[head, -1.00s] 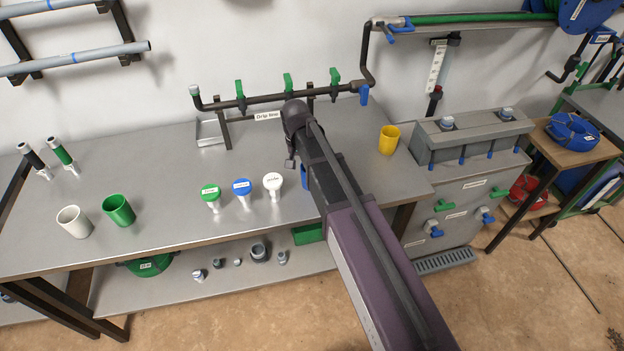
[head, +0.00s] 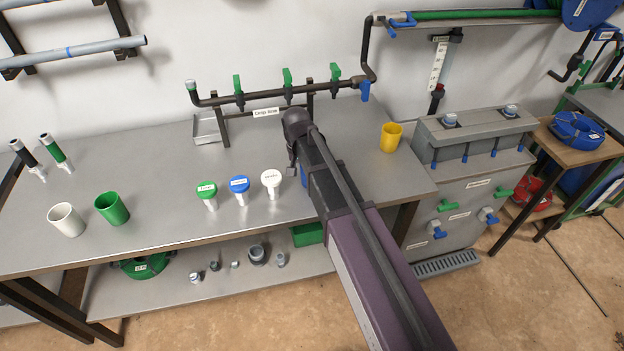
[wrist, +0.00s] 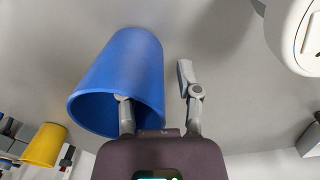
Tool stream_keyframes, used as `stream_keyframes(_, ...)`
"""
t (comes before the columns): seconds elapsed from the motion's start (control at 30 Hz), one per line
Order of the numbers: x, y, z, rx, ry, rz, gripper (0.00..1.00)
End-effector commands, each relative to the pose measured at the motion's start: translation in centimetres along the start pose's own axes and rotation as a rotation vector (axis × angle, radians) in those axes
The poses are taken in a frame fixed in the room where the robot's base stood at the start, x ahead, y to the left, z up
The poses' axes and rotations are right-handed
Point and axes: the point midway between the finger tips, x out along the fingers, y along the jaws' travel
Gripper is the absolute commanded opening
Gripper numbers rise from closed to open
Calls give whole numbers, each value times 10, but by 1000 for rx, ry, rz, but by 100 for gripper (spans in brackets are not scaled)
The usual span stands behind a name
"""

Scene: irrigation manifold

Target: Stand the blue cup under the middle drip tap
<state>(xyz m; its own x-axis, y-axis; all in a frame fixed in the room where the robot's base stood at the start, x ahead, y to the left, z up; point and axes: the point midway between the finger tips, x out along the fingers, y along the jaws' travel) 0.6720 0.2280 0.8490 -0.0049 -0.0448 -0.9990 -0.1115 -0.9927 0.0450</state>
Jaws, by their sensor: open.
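The blue cup (wrist: 125,75) is large in the wrist view, its mouth facing the camera. In the head view only a sliver of it (head: 305,178) shows beside my arm, on the bench. My gripper (wrist: 157,88) is open, one finger reaching into the cup's mouth and the other outside, to the right of its wall. A gap shows between the outer finger and the wall; contact inside is hidden. The middle drip tap (head: 287,78) is green, between two similar taps on the dark pipe at the back of the bench.
A yellow cup (head: 391,138) stands right of my arm. Green (head: 208,190), blue (head: 240,186) and white (head: 271,180) labelled pieces are left of it. A white cup (head: 66,220) and green cup (head: 111,208) stand far left. Bare bench (head: 150,165) lies between.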

Motion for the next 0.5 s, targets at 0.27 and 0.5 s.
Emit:
stream_keyframes(0.27, 11, 0, 0, 0, 0, 0, 44)
stream_keyframes(0.5, 10, 0, 0, 0, 0, 0, 44)
